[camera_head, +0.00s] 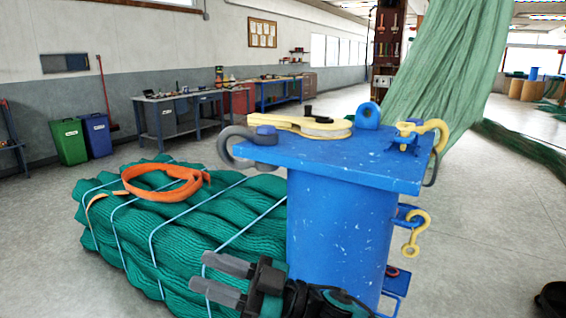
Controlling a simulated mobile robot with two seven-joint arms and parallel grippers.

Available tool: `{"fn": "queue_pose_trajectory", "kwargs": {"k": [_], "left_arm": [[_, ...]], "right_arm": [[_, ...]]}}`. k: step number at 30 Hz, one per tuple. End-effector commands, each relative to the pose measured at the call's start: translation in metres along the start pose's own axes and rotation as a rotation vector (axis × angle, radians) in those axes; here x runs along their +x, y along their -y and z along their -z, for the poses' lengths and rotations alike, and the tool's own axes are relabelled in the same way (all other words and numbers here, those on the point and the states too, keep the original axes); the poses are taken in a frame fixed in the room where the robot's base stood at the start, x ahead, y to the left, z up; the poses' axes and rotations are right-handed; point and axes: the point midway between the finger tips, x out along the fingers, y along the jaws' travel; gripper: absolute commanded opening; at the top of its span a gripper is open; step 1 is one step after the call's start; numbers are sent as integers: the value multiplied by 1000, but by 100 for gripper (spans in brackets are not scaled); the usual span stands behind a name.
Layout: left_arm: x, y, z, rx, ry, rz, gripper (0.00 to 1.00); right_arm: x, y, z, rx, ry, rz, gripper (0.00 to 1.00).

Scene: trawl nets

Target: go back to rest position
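My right gripper (199,271) is low in the picture, its arm running off the bottom edge beside the blue post. Its two grey fingers point left and are spread apart with nothing between them. They are in front of the bundled green net (180,225), and I cannot tell whether they touch it. My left gripper is out of view.
A blue bollard (335,225) stands at centre, its top plate (370,160) carrying shackles and a yellow block (300,124). An orange strap (165,185) lies on the net bundle. A green net (440,60) hangs behind. Open floor (490,220) lies right.

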Motion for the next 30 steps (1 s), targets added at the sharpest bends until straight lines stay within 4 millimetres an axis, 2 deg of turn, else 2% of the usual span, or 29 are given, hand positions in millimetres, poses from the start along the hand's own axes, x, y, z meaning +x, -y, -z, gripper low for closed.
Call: {"fn": "queue_pose_trajectory", "kwargs": {"k": [5,8,13,17,21,24,27,30], "left_arm": [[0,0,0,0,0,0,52],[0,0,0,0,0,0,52],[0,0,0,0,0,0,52],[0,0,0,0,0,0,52],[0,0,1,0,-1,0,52],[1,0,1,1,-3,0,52],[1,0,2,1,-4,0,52],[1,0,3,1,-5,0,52]], "right_arm": [[-41,-11,-26,34,-3,-353,37],[-77,-14,-46,53,54,-544,37],[-156,-2,-89,104,235,-836,37],[-226,28,-121,157,433,-1015,37],[-298,76,-147,224,670,-1143,37],[-338,110,-156,266,815,-1188,37],[-364,134,-160,295,914,-1208,37],[-376,146,-161,310,963,-1214,37]]}}
